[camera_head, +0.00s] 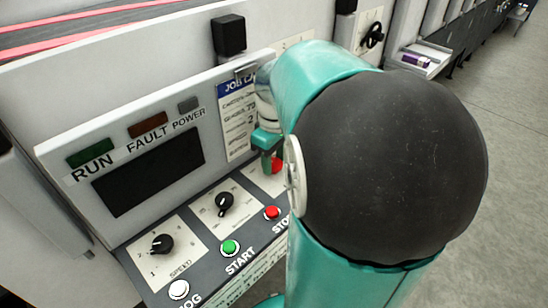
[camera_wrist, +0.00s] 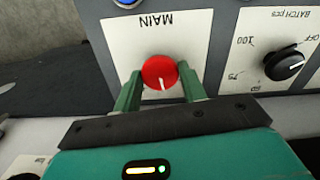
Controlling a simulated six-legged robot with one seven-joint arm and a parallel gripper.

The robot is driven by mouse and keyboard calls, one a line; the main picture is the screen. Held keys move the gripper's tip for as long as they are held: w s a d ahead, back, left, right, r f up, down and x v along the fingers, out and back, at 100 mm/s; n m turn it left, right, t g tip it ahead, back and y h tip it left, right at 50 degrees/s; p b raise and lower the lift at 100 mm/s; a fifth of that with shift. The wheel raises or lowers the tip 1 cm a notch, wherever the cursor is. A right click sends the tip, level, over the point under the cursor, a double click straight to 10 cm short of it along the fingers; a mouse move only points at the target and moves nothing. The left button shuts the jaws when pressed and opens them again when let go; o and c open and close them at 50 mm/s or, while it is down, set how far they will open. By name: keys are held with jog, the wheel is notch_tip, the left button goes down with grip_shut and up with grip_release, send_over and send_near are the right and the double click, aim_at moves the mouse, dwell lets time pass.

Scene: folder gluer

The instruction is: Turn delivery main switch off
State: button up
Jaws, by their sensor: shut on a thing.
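The red main switch (camera_wrist: 160,71) is a round knob on a white plate (camera_wrist: 122,42) in the wrist view, beside the upside-down label MAIN. Its white mark points down in that picture, toward my gripper. My gripper (camera_wrist: 160,82) has one green finger on each side of the knob and is shut on it. In the head view my gripper (camera_head: 268,142) reaches down to the red switch (camera_head: 277,165) at the panel's right, where my arm hides much of its plate.
A black batch knob (camera_wrist: 284,65) sits right of the switch in the wrist view. In the head view, a red stop button (camera_head: 272,212), a green start button (camera_head: 230,247) and a black speed knob (camera_head: 162,244) are close by. A dark display (camera_head: 150,172) stands behind.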

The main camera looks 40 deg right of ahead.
aim_at(273, 163)
jog(key=n, duration=0.3)
jog(key=shift+n, duration=2.1)
jog(key=shift+r, duration=0.1)
jog(key=o, duration=1)
notch_tip(273, 163, up, 14)
jog(key=shift+f, duration=0.15)
jog(key=shift+a, duration=0.1)
